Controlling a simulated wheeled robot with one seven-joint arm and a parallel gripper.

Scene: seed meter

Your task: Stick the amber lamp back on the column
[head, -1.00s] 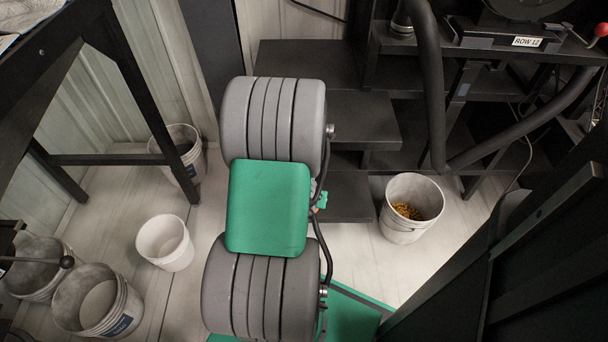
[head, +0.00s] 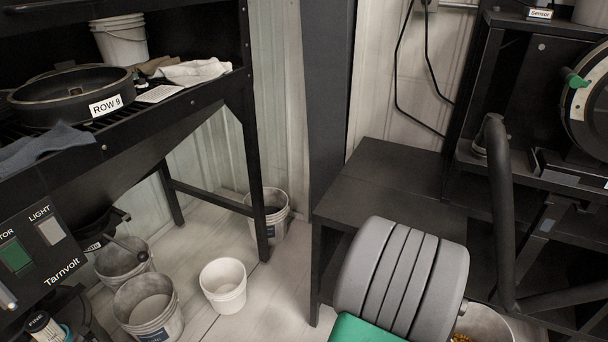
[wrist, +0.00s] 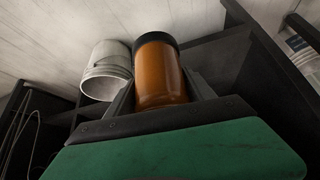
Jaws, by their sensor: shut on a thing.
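The amber lamp (wrist: 160,78), an orange-brown cylinder with a black cap at one end, is held in my gripper (wrist: 161,92) in the wrist view. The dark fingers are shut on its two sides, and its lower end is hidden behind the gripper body. In the head view, the lamp and gripper are out of sight. A tall dark column-like upright (head: 330,105) stands near the middle of the head view; I cannot tell whether it is the task's column.
A black bench (head: 190,110) with a "ROW 9" pan (head: 72,92) stands left. A dark stepped platform (head: 385,185) and a machine with a round disc (head: 590,105) are right. Several buckets, including a white one (head: 223,285), stand on the floor at lower left.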

